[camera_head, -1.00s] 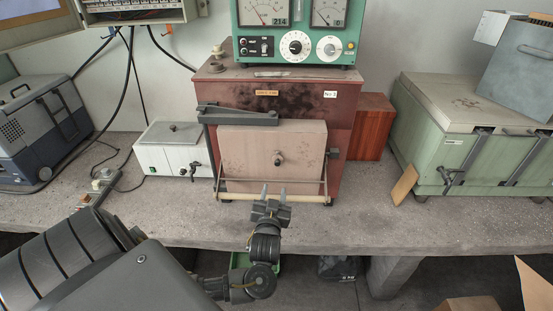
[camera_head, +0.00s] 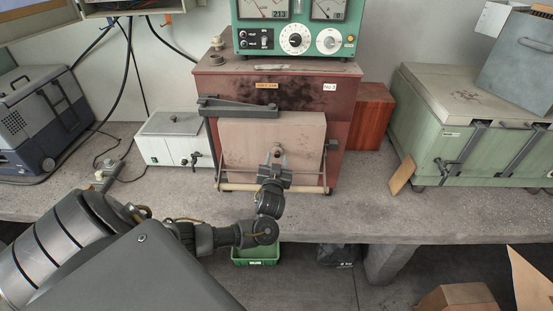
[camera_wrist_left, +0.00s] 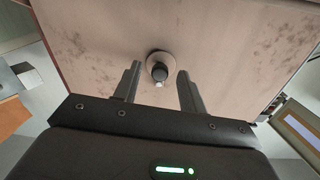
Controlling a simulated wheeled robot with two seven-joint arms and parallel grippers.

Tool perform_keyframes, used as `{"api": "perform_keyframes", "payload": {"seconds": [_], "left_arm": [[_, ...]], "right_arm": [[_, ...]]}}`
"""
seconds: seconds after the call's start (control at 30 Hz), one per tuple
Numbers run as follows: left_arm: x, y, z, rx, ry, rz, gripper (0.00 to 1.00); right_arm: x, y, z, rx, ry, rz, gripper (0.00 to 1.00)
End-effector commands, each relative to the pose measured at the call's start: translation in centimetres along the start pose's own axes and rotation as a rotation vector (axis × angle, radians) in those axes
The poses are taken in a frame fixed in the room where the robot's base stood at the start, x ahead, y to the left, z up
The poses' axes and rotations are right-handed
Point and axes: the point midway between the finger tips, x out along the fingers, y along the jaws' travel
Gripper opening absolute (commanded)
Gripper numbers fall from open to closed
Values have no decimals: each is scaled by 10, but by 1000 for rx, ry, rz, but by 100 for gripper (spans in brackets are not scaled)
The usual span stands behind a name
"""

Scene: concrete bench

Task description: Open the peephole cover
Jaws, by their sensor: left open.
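The peephole cover (camera_wrist_left: 160,68) is a small round piece with a dark knob on the pale front door (camera_head: 235,147) of the dark red furnace (camera_head: 214,87). In the head view the cover (camera_head: 277,151) shows just above my left gripper (camera_head: 277,161). My left gripper is open, its fingers pointing at the door. In the left wrist view the knob sits between and a little beyond the two fingertips (camera_wrist_left: 158,76), and no contact shows. My right gripper is not in view.
A handle bar (camera_head: 270,188) runs across the door's lower front. A dark lever arm (camera_head: 238,107) crosses the door's upper left. A green meter box (camera_head: 297,41) stands on the furnace. A white box (camera_head: 160,151) is left, a green chest (camera_head: 430,130) right.

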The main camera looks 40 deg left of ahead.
Motion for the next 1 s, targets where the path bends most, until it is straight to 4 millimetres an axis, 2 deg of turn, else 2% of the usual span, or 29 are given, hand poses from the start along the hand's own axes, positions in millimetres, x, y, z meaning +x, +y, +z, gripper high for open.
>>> {"api": "perform_keyframes", "payload": {"seconds": [0.3,0.6,1.0], "left_arm": [[2,0,0,-1,0,0,40],[2,0,0,0,0,0,1],[2,3,3,-70,3,-1,0]], "right_arm": [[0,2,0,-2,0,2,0],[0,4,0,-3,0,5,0],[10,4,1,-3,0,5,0]]}}
